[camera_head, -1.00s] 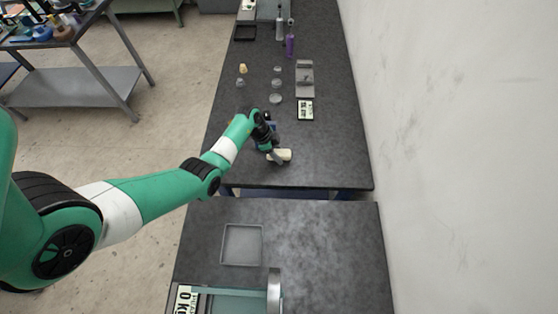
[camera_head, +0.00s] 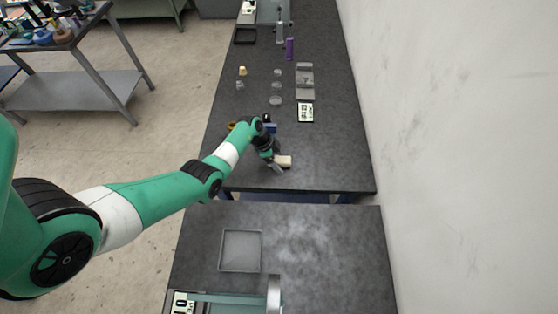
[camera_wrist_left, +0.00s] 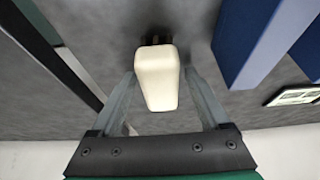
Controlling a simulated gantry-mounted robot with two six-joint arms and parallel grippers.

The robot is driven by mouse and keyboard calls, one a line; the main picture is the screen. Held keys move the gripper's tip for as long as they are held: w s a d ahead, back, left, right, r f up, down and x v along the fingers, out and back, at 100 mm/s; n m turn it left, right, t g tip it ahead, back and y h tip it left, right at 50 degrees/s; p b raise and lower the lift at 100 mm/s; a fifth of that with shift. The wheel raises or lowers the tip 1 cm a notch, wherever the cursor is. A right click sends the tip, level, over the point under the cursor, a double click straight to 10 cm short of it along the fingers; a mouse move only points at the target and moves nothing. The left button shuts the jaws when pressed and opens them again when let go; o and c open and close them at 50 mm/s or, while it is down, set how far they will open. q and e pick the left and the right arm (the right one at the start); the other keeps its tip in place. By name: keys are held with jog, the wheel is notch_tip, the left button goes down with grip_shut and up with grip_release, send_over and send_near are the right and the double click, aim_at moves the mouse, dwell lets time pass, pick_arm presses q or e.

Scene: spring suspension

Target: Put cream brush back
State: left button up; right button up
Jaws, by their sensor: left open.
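The cream brush (camera_head: 284,161) is on the dark far bench near its front edge. In the left wrist view its cream handle (camera_wrist_left: 157,78) points toward my gripper, with a dark part beyond it. My left gripper (camera_wrist_left: 160,82) is open, with one finger on each side of the cream handle. A gap shows beside the handle, at least on the right. In the head view my left gripper (camera_head: 274,163) is right beside the brush, and the arm hides part of the bench behind it. My right gripper is not in view.
A blue block (camera_wrist_left: 262,38) stands close on the right in the left wrist view. A small display (camera_head: 305,113), a grey fixture (camera_head: 304,80) and a purple bottle (camera_head: 290,49) are farther back. An empty grey tray (camera_head: 240,250) is on the near table.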

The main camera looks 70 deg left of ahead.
pick_arm(q)
jog(key=shift+r, duration=0.3)
jog(key=p+v, duration=0.6)
jog(key=v, duration=0.5)
jog(key=shift+r, duration=0.3)
jog(key=shift+s, duration=0.15)
